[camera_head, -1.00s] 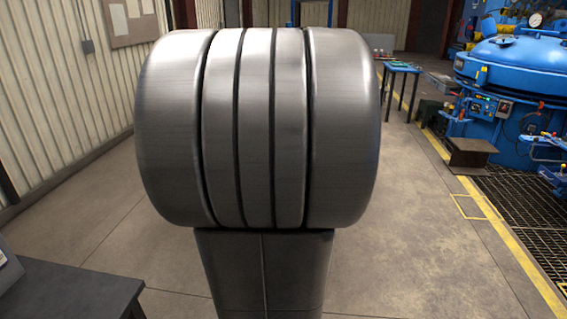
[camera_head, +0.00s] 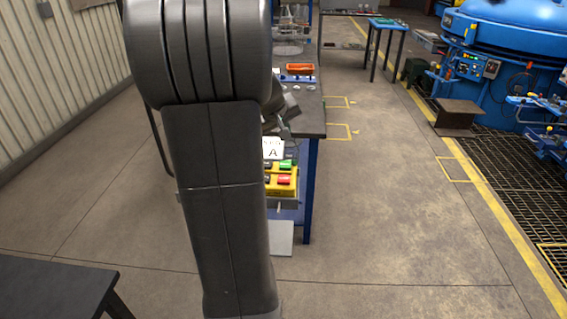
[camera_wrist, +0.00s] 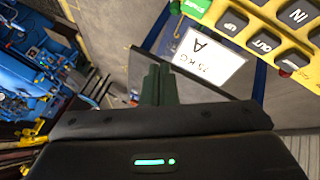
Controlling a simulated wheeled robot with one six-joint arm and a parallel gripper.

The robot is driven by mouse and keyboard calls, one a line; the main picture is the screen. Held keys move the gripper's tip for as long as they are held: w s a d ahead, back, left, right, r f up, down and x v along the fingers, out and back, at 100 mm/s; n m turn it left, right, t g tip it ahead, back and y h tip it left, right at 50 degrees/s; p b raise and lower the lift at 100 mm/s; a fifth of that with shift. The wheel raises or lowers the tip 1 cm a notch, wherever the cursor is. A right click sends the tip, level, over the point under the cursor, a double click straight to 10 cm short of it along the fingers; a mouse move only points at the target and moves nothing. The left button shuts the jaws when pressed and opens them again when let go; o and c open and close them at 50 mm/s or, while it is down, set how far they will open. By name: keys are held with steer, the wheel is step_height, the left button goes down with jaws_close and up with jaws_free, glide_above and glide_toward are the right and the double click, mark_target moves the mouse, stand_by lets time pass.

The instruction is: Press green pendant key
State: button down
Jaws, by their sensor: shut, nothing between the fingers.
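The yellow pendant (camera_head: 281,190) hangs at the near end of the workbench, partly hidden behind my arm in the head view. Its green key (camera_head: 286,164) sits above a red key (camera_head: 284,180). In the wrist view the pendant (camera_wrist: 262,22) fills the top right, with the green key (camera_wrist: 196,6) cut by the top edge and dark keys marked UP, OUT and IN beside it. My gripper (camera_wrist: 160,75) is shut and empty. Its tips appear below and left of the green key, apart from it in the picture.
A white card marked A (camera_wrist: 207,59) lies between my fingers and the keys in the wrist view. The workbench (camera_head: 312,118) carries an orange tray (camera_head: 299,69). A dark table (camera_head: 55,285) stands near left. Floor right of the workbench is clear up to the grating (camera_head: 490,160).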

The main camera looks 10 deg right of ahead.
steer(key=shift+f, duration=0.1)
steer(key=b, duration=0.6)
glide_above(284, 165)
step_height(284, 165, down, 8)
steer(key=shift+s+r, duration=0.1)
steer(key=shift+r, duration=0.15)
steer(key=shift+f+b, duration=0.55)
steer(key=shift+f, duration=0.1)
steer(key=shift+f, duration=0.1)
stand_by(1.0)
steer(key=shift+f+b, duration=0.3)
steer(key=shift+b, duration=0.25)
steer(key=shift+f+b, duration=0.45)
stand_by(0.5)
steer(key=shift+r+p, duration=0.65)
steer(key=shift+r, duration=0.25)
